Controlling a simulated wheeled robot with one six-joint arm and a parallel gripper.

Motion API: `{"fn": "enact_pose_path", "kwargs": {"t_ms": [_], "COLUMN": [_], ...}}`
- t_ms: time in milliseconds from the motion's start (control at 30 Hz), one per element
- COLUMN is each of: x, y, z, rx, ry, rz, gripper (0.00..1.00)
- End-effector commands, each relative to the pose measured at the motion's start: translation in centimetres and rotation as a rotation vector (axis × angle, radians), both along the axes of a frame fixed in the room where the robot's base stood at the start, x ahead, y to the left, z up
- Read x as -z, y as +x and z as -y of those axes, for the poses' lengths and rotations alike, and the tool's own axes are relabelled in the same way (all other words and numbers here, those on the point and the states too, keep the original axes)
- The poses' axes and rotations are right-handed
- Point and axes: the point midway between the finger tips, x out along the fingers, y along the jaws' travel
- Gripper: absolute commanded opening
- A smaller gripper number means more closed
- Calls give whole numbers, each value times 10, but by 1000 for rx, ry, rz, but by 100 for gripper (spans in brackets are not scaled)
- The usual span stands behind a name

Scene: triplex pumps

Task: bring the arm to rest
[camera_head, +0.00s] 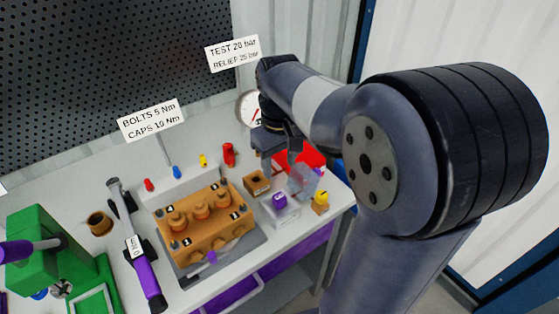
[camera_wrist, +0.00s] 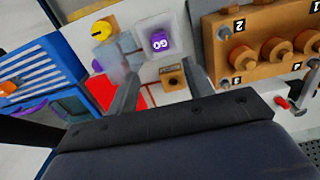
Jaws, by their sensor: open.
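My arm reaches from the right over the workbench in the head view. My gripper (camera_head: 282,160) points down above the right side of the bench, near a pressure gauge and a red tray. In the wrist view my gripper (camera_wrist: 160,90) shows two separated fingers with nothing held between them. Below and beyond the fingers are a small brown block with a dark hole (camera_wrist: 172,82) and a white block with a purple cap (camera_wrist: 159,42). The fingers hide part of the red tray (camera_wrist: 104,92).
An orange pump block (camera_head: 205,235) stands on a grey plate at the bench middle. A purple-handled torque wrench (camera_head: 145,270) lies left of it. A green machine (camera_head: 50,245) is at far left. A yellow part (camera_head: 320,198) stands near the right edge. Signs and a gauge (camera_head: 249,108) rise behind.

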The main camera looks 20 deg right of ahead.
Motion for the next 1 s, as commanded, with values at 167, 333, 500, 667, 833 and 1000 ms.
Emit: {"fn": "enact_pose_path", "kwargs": {"t_ms": [167, 333, 500, 667, 833, 1000], "x": [3, 20, 52, 85, 118, 107], "y": [0, 0, -1, -1, -1, 1], "z": [0, 0, 0, 0, 0, 0], "rx": [0, 0, 0, 0, 0, 0], "ry": [0, 0, 0, 0, 0, 0], "rz": [-1, -4, -6, -7, -6, 4], "gripper": [49, 49, 49, 49, 49, 49]}}
